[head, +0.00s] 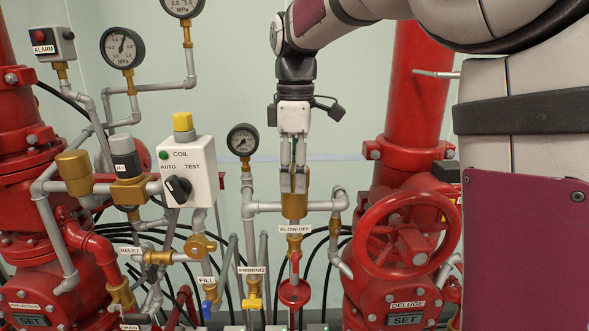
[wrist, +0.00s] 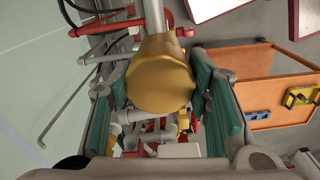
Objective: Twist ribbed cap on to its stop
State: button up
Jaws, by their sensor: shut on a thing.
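The brass cap (head: 294,205) stands upright on the grey pipework just above the BLOW-OFF label. My gripper (head: 293,184) comes down on it from above, its fingers overlapping its upper part. In the wrist view the cap (wrist: 158,78) is a golden round body between the teal finger pads of my gripper (wrist: 157,100). The gripper is shut on it. Ribs on the cap are too small to make out, and its turn angle cannot be told. The fingers hide part of its upper side in the head view.
A red handwheel (head: 408,234) and a thick red pipe stand close on the right. A pressure gauge (head: 242,140) and the COIL switch box (head: 188,172) are on the left. A red ring handle (head: 294,291) hangs below. An orange frame (wrist: 245,85) shows in the wrist view.

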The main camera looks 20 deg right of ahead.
jog(key=shift+s+r+m+p, duration=0.1)
jog(key=shift+m+p, duration=0.4)
jog(key=shift+m, duration=1.1)
jog(key=shift+m+p, duration=0.55)
jog(key=shift+m, duration=1.05)
jog(key=shift+m+p, duration=0.3)
jog(key=shift+m, duration=1.3)
